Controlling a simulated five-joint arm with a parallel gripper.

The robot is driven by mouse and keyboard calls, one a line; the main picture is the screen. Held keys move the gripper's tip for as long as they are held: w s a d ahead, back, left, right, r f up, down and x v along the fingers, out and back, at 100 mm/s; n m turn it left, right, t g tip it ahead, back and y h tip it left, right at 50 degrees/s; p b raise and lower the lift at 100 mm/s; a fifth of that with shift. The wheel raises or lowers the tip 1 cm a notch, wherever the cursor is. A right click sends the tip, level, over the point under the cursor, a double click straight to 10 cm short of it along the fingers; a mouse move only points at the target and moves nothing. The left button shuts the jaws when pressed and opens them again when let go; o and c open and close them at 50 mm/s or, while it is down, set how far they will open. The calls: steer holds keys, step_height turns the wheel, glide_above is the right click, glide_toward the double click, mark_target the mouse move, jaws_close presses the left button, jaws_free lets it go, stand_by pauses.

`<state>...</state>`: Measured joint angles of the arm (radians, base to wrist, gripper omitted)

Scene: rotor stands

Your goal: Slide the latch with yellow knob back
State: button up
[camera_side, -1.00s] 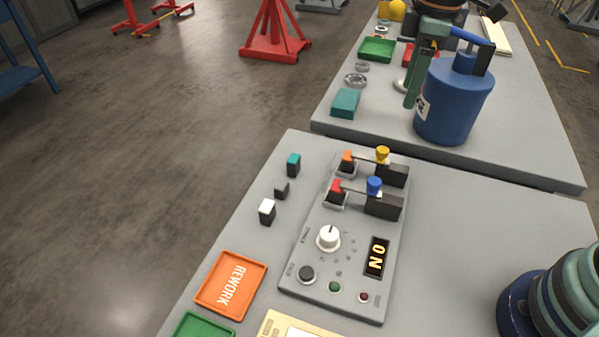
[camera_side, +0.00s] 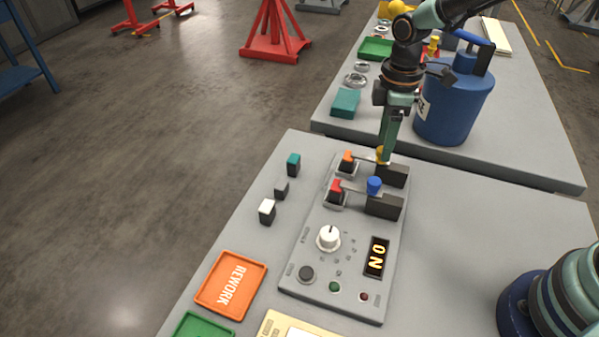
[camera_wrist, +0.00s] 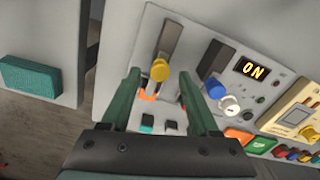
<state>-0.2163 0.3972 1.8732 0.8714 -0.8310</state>
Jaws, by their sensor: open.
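The yellow knob (camera_side: 381,154) of the far latch is at the top of the control panel (camera_side: 345,270), partly hidden behind my gripper (camera_side: 385,152) in the side view. In the wrist view the yellow knob (camera_wrist: 159,71) stands between the two green fingers of my gripper (camera_wrist: 160,85), apart from both. My gripper is open and points down over the latch. The latch's bar reaches over an orange switch (camera_side: 347,157), beside a dark block (camera_side: 392,173). The near latch has a blue knob (camera_side: 374,185) and reaches over a red switch (camera_side: 336,187).
The blue knob (camera_wrist: 215,88) is close to the right finger in the wrist view. The panel has a white dial (camera_side: 328,237) and a display (camera_side: 377,257) reading ON. A blue canister (camera_side: 452,105) stands on the far table. An orange REWORK tray (camera_side: 231,285) lies in front.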

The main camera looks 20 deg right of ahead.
steer(key=shift+f, duration=0.65)
jaws_close()
stand_by(1.0)
